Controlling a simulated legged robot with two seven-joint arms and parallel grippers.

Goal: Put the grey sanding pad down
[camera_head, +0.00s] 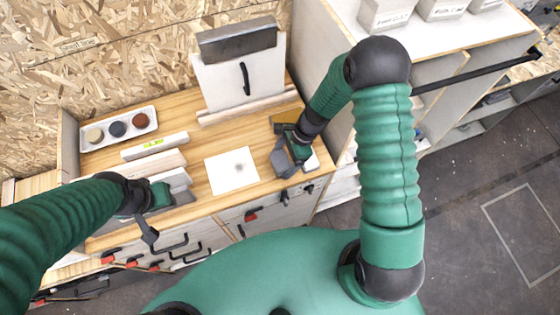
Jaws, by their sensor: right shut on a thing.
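My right gripper (291,163) is low over the right front part of the wooden worktop (220,128), just right of a white square sheet (232,171). It is shut on a small grey thing, which I take to be the grey sanding pad; the dark fingers hide most of it, and I cannot tell whether it touches the worktop. My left gripper (152,222) is over the worktop's left front edge, pointing down. Its fingertips are too small and dark to show whether it is open.
A white tray (91,146) with three round coloured pots stands at the back left. A spirit level (152,146) and pale blocks lie before it. A white upright panel (225,83) with a dark handle stands behind. A brown piece (287,117) lies behind my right gripper. Drawers (262,214) are below.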

